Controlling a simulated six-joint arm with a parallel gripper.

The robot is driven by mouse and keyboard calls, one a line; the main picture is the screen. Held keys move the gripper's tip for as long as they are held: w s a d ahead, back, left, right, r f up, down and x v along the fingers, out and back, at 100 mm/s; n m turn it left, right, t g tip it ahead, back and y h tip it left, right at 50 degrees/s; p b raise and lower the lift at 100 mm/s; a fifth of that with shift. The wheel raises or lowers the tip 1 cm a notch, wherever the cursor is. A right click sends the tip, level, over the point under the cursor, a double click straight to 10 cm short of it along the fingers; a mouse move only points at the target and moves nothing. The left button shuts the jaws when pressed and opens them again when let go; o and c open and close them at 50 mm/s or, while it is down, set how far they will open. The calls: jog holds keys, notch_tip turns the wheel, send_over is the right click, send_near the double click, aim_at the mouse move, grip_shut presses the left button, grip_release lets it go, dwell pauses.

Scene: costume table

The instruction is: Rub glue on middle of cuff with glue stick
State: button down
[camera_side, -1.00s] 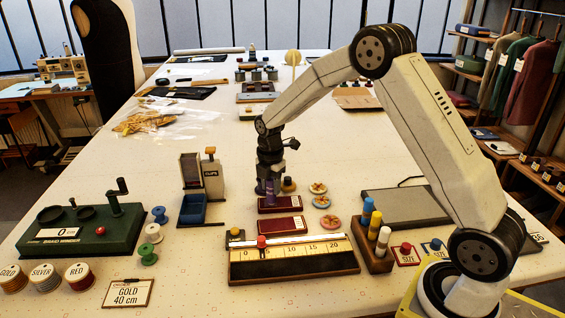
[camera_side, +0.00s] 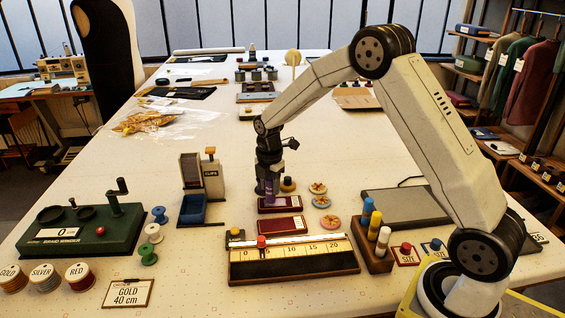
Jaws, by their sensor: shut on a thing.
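My gripper (camera_side: 269,180) points down near the middle of the table, shut on a purple glue stick (camera_side: 269,189). The stick is upright, with its lower end at or just above the farther of two dark red cuffs (camera_side: 288,205). I cannot tell whether its tip touches the cloth. The second dark red cuff (camera_side: 281,227) lies nearer, flat and uncovered. The gripper and stick hide part of the far cuff's back edge.
A wooden ruler board (camera_side: 292,262) lies in front of the cuffs. Several round badges (camera_side: 322,201) and a rack of coloured sticks (camera_side: 376,245) are to the right. A blue box dispenser (camera_side: 195,208) and thread spools (camera_side: 153,233) stand left.

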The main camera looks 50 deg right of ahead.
jog(key=shift+w+a, duration=0.85)
jog(key=shift+w, duration=0.05)
notch_tip(320, 180, up, 8)
jog(key=shift+f, duration=0.1)
dwell(0.8)
jog(key=shift+s+f, duration=0.1)
jog(key=shift+f, duration=3.5)
jog(key=shift+s+d+f, duration=0.1)
jog(key=shift+d+f, duration=0.1)
jog(key=shift+f, duration=0.1)
jog(key=shift+s+d, duration=1.25)
jog(key=shift+s, duration=0.1)
jog(key=w+a, duration=0.2)
jog(key=w, duration=0.1)
jog(key=shift+a, duration=0.4)
notch_tip(320, 180, up, 8)
